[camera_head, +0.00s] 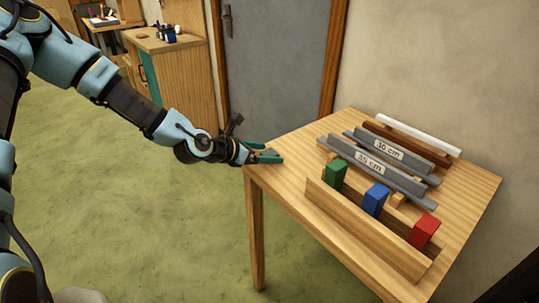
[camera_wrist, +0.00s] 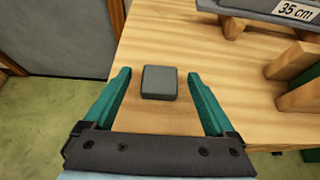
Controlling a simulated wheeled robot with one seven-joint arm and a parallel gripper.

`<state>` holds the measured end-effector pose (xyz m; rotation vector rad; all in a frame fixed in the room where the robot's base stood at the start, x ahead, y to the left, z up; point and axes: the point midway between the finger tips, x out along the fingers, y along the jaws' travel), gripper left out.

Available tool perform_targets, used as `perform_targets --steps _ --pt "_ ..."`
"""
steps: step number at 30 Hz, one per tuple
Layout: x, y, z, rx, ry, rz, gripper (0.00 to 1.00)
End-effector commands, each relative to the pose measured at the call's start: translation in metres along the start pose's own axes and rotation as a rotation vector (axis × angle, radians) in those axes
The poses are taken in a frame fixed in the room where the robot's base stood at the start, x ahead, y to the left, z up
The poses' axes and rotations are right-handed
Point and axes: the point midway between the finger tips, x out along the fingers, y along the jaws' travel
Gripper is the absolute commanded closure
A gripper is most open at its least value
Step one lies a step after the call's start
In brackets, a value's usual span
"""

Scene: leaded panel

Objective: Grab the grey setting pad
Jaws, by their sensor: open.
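The grey setting pad (camera_wrist: 159,82) is a small dark grey block with rounded corners, lying flat on the wooden table (camera_wrist: 180,35) near its edge. My gripper (camera_wrist: 160,78) is open, with one teal finger to the left of the pad and one to the right. The pad sits between the fingertips with a gap on each side, and neither finger appears to touch it. In the head view my gripper (camera_head: 270,153) is over the table's near left corner; the pad is not clearly visible there, hidden by or merged with the fingers.
A wooden rack (camera_head: 355,220) holds green (camera_head: 335,174), blue (camera_head: 375,199) and red (camera_head: 424,231) blocks. Behind it lie grey bars labelled 35 cm (camera_head: 375,172) and 30 cm (camera_head: 390,150), a brown bar (camera_head: 407,143) and a white bar (camera_head: 418,134). The table's left corner is otherwise clear.

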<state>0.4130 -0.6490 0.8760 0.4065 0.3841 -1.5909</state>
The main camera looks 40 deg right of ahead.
Motion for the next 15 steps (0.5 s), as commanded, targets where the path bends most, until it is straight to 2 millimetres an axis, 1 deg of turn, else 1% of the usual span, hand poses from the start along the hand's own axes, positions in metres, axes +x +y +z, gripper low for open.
perform_targets --steps 1,2,15 --pt "-0.0001 0.0000 0.0000 0.000 0.000 0.000 0.11" --pt "-0.0001 -0.0001 0.0000 0.000 0.000 0.000 0.15" --pt "-0.0003 0.0000 0.0002 0.000 0.000 0.000 0.64"
